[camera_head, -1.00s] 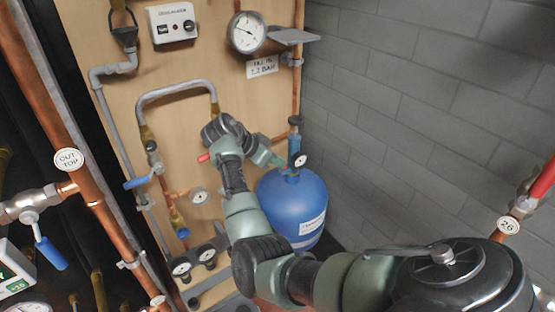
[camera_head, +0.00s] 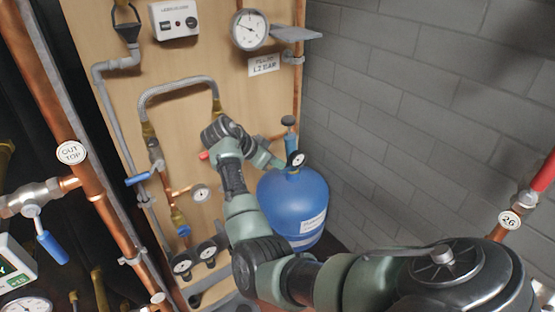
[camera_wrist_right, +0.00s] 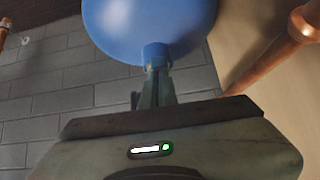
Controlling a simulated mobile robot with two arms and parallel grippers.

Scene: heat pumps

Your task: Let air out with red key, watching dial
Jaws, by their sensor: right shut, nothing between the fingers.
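The large dial (camera_head: 249,30) is high on the wooden board, above a label (camera_head: 264,64) that seems to give a fill pressure in bar. A small round gauge (camera_head: 295,159) sits at the top of the blue vessel (camera_head: 293,212). My right gripper (camera_head: 279,165) is shut and empty beside the vessel's top. In the right wrist view its fingers (camera_wrist_right: 156,82) are together, pointing at a blue neck (camera_wrist_right: 155,52) under the vessel's body (camera_wrist_right: 150,20); contact is unclear. A red piece (camera_head: 203,155) shows left of my right wrist, mostly hidden; I cannot tell whether it is the key.
A blue lever valve (camera_head: 138,179) and small gauges (camera_head: 182,267) are on the board's lower left. A copper pipe tagged OUT TOP (camera_head: 71,152) runs at the left. A grey block wall (camera_head: 420,100) stands at the right. A grey shelf (camera_head: 291,33) juts beside the dial.

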